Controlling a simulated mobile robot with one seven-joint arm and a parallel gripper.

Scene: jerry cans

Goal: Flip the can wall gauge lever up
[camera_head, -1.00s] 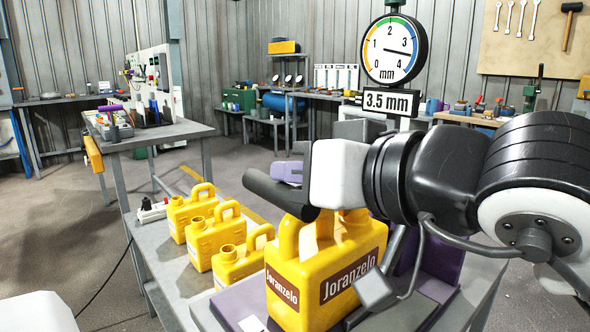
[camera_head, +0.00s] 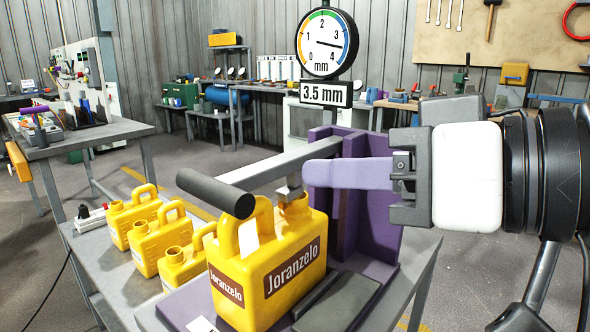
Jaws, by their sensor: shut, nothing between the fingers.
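A yellow jerry can (camera_head: 268,285) labelled Joranzelo stands on the purple gauge fixture (camera_head: 380,235) on the near bench. The gauge lever is a grey bar (camera_head: 262,172) with a black cylindrical handle (camera_head: 215,193) at its left end. It lies roughly level above the can, and a metal probe (camera_head: 289,193) under it reaches the can's mouth. My gripper (camera_head: 312,174) is shut and empty, its purple fingers pointing left.
The round dial (camera_head: 324,43) stands behind the fixture, with a 3.5 mm display (camera_head: 325,94) below it. Several smaller yellow cans (camera_head: 153,238) line the bench's left side beside a power strip (camera_head: 90,218). Space around the handle's left looks open.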

